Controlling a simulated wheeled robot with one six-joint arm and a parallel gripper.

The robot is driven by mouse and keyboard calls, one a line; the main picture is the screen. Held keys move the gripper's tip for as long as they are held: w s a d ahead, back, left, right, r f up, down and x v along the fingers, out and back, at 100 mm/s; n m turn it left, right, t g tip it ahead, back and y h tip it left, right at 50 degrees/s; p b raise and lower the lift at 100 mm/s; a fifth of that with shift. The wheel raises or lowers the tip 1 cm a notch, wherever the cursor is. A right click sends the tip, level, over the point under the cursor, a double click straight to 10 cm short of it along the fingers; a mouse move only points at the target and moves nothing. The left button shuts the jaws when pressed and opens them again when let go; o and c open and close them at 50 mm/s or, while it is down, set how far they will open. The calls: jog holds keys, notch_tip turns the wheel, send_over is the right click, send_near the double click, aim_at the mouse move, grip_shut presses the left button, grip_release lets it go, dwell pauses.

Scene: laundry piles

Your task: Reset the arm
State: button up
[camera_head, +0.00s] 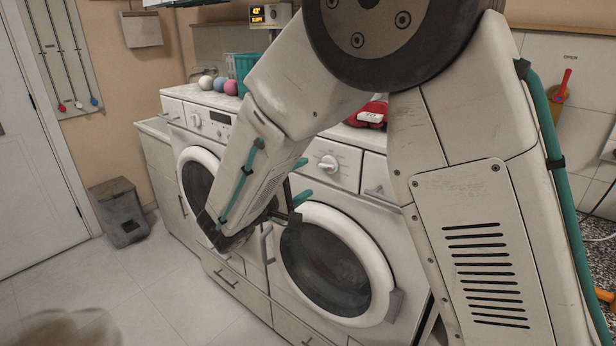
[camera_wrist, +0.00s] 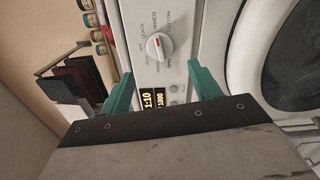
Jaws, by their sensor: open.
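My arm reaches from the right side of the head view down to the middle, across the front of two washing machines. My gripper (camera_head: 301,180) is open, with its teal fingers apart and nothing visible between them. It is at the upper left of the right machine's round door (camera_head: 330,262). In the wrist view my gripper (camera_wrist: 160,70) faces a control panel with a white dial (camera_wrist: 159,46) and a lit display (camera_wrist: 151,99). The dial lies just beyond the fingertips; I cannot tell whether they touch the panel. My forearm hides part of the left machine.
The left machine (camera_head: 211,119) carries coloured balls (camera_head: 206,82) and a teal basket (camera_head: 243,68). Red items (camera_head: 371,113) lie on the right machine. A grey bin (camera_head: 120,212) stands by the wall. The tiled floor (camera_head: 150,290) at the left is mostly clear.

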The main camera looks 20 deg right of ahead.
dwell(0.3)
jog(key=s+d+f+m+g+y, duration=0.1)
jog(key=s+d+f+g+y, duration=0.1)
jog(key=s+d+g, duration=0.55)
jog(key=s+d+f+m+g+y, duration=0.1)
jog(key=s+d+g+y, duration=0.2)
jog(key=s, duration=0.7)
jog(key=s+r+m+y, duration=0.3)
jog(key=s+y, duration=0.1)
jog(key=s, duration=0.4)
jog(key=s+r+m+t+y, duration=0.1)
jog(key=s+r+m+y, duration=0.2)
jog(key=s, duration=0.5)
jog(key=m+y, duration=0.1)
jog(key=y, duration=0.1)
jog(key=shift+s+d+y, duration=0.15)
jog(key=shift+d+y, duration=0.15)
jog(key=shift+d, duration=0.1)
jog(key=shift+r, duration=0.1)
jog(key=shift+c, duration=0.3)
